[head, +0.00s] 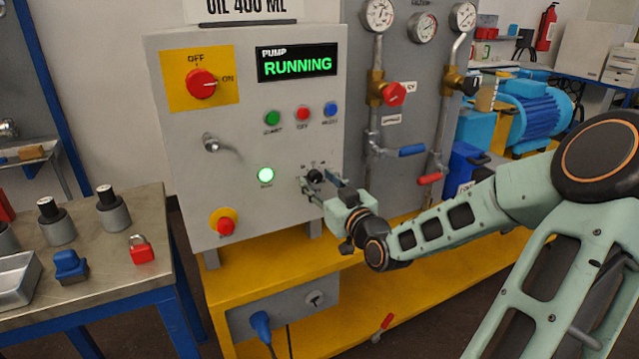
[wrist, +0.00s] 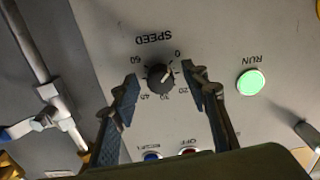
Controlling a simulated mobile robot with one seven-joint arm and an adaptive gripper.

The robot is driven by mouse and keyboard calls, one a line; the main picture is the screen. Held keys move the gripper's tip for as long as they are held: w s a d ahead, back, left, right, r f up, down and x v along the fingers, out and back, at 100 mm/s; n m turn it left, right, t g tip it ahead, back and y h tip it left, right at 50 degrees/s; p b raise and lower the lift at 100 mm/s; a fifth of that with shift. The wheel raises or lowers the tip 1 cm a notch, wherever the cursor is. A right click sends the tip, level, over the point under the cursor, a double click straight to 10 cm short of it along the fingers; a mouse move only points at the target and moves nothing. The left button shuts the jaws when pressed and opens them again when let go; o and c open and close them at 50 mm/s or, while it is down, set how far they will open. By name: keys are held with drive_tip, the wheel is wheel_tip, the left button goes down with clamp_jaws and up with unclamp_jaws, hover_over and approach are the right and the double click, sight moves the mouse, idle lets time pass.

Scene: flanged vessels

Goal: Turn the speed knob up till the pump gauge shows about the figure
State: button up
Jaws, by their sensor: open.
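The black speed knob (wrist: 160,77) is on the grey panel (head: 180,130), under an upside-down SPEED label in the wrist view. Its pale pointer mark seems to lie on the side between 0 and 20; the exact setting is hard to read. My gripper (wrist: 160,80) is open, with one fingertip on each side of the knob; I cannot tell whether either touches it. In the head view my gripper (head: 314,188) faces the panel and partly hides the knob. Three round gauges, left (head: 378,14), middle (head: 422,27) and right (head: 463,16), hang above the pipes; their needles are too small to read.
The pump display (head: 297,64) reads RUNNING and the RUN lamp (head: 265,175) glows green. A red emergency button (head: 226,226), a main switch (head: 201,84) and a lever handle (head: 212,143) stick out of the panel. Pipes with valves stand to the right.

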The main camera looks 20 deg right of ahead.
clamp_jaws()
drive_tip(key=shift+r+m+p, duration=0.2)
drive_tip(key=shift+m+p, duration=0.2)
drive_tip(key=shift+p, duration=0.2)
drive_tip(key=shift+r+m+p, duration=0.1)
drive_tip(key=shift+m+p, duration=0.9)
drive_tip(key=shift+p, duration=0.1)
drive_tip(key=shift+f+m+p, duration=0.3)
drive_tip(key=shift+m+p, duration=0.45)
drive_tip(key=shift+m, duration=0.65)
unclamp_jaws()
drive_tip(key=shift+s, duration=0.1)
